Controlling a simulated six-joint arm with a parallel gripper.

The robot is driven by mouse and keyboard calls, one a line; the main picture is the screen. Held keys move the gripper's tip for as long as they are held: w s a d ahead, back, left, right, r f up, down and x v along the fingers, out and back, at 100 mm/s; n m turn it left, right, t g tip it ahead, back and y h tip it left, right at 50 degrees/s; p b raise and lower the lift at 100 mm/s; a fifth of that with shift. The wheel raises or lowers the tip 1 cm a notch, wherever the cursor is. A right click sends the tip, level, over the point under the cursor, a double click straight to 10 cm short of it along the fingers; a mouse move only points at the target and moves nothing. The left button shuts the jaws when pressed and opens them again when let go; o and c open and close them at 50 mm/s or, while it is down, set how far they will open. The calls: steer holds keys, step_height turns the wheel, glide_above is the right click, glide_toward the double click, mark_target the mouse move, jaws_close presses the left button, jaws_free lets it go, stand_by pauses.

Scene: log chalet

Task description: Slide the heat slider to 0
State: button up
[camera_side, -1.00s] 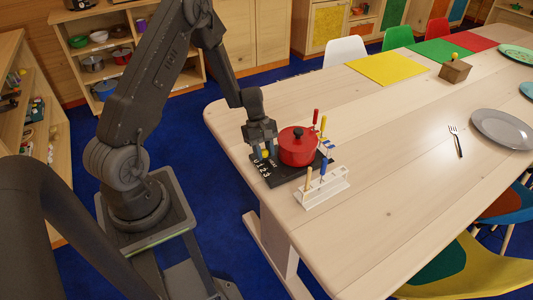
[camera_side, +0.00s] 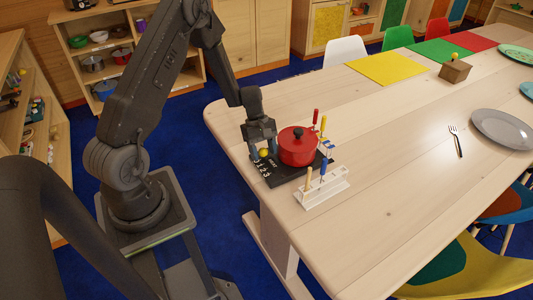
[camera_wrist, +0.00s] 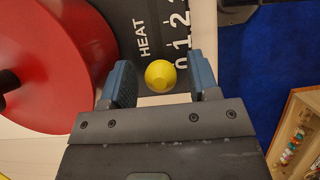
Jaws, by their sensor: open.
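The heat slider is a round yellow knob (camera_side: 264,153) on a black panel (camera_side: 287,176) with white HEAT lettering and numbers. In the wrist view the knob (camera_wrist: 160,75) appears beside the 0 end of the scale, slightly below the 0 in the picture. The 1 and 2 lie farther up. My gripper (camera_wrist: 159,82) is open, with one blue-grey finger on each side of the knob and a visible gap to each. In the side view my gripper (camera_side: 261,150) is low over the panel's far left end. The slot under the knob is hidden.
A red pot (camera_side: 297,148) with a black lid knob stands on the panel, close to my gripper. A white rack (camera_side: 322,188) with coloured-handled tools stands in front of it. The table's left edge is near; the tabletop to the right is mostly clear.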

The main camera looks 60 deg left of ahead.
mark_target(264, 149)
steer(key=shift+r, duration=3)
steer(key=shift+d+r, duration=0.15)
steer(key=shift+r, duration=0.05)
steer(key=s+d+r+m+t+y, duration=0.1)
steer(key=s+d+r+m, duration=0.1)
steer(key=d+r+m, duration=0.45)
steer(key=s+d+r+m+t+y, duration=0.1)
steer(key=s+d+r+m+y, duration=0.15)
steer(key=r, duration=0.75)
steer(key=s+d+r+m+t, duration=0.2)
steer(key=s+d+r+m, duration=0.1)
steer(key=s, duration=0.3)
steer(key=s+d+r+m+t+y, duration=0.1)
steer(key=s+d+r+m, duration=0.2)
steer(key=s+r+m, duration=0.2)
steer(key=shift+s+d+m+t, duration=0.3)
steer(key=shift+s+d+t, duration=0.1)
steer(key=shift+s, duration=0.3)
